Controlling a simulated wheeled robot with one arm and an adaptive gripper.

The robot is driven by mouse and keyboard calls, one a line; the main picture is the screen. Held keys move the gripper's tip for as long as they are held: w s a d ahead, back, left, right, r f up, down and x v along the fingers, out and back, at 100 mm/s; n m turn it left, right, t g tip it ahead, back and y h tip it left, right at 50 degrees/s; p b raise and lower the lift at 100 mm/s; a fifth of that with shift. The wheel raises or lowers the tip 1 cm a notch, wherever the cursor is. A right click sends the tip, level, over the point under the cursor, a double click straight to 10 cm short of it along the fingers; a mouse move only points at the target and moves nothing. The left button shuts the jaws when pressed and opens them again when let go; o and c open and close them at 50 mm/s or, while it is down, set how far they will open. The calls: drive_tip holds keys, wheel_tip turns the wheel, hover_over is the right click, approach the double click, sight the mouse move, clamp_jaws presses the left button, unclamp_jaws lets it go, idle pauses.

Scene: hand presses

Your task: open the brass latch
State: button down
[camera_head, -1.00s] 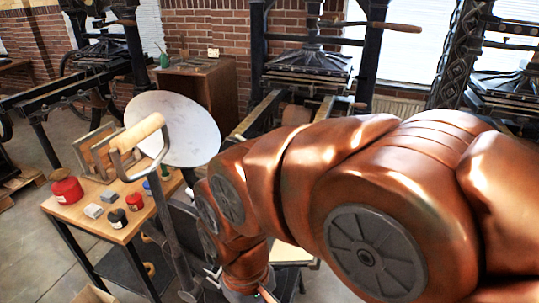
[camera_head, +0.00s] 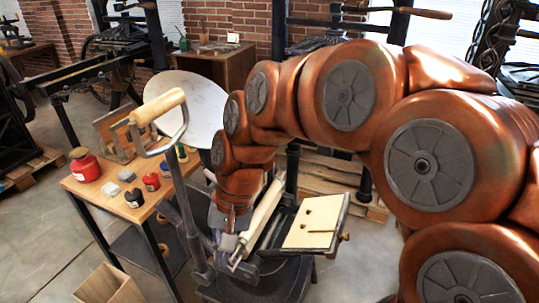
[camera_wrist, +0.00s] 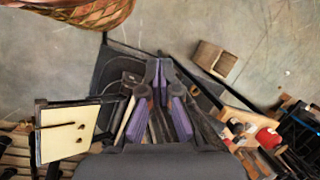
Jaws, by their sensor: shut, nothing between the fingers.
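A small hand press (camera_head: 262,268) with a lever with a wooden grip (camera_head: 158,106) stands low in the middle of the head view. Its tilted platen carries a cream board (camera_head: 314,222) with small dark marks. A small brass-coloured piece (camera_head: 345,237) sits at the platen's right edge; I cannot tell whether it is the brass latch. The cream board also shows at the left of the wrist view (camera_wrist: 66,131). My gripper (camera_wrist: 159,70) is shut and empty, with purple fingers above the press, right of the board in the wrist view. In the head view my arm mostly hides it.
A wooden side table (camera_head: 110,206) at the left holds a red can (camera_head: 84,165), ink pots and a wooden rack. An open box (camera_head: 114,286) lies on the floor in front. Larger presses stand behind.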

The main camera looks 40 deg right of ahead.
drive_tip(key=w+d+m+t+y+b, duration=0.45)
drive_tip(key=w+d+m, duration=0.8)
drive_tip(key=w, duration=0.45)
drive_tip(key=w+d+f+m+t+h+b, duration=0.1)
drive_tip(key=d+m, duration=0.5)
drive_tip(key=d, duration=0.7)
drive_tip(key=w+d+f+m+t+h, duration=0.1)
drive_tip(key=d+f+m+t, duration=0.2)
drive_tip(key=d, duration=1)
drive_tip(key=m+t, duration=0.2)
drive_tip(key=m, duration=0.1)
drive_tip(key=shift+f+b, duration=0.3)
drive_tip(key=shift+b, duration=0.05)
drive_tip(key=shift+w+m, duration=0.15)
drive_tip(key=shift+m, duration=0.1)
drive_tip(key=w+a+f+p, duration=0.1)
drive_tip(key=w+a, duration=0.4)
drive_tip(key=w, duration=0.5)
drive_tip(key=shift+f+p, duration=0.4)
drive_tip(key=shift+f, duration=0.1)
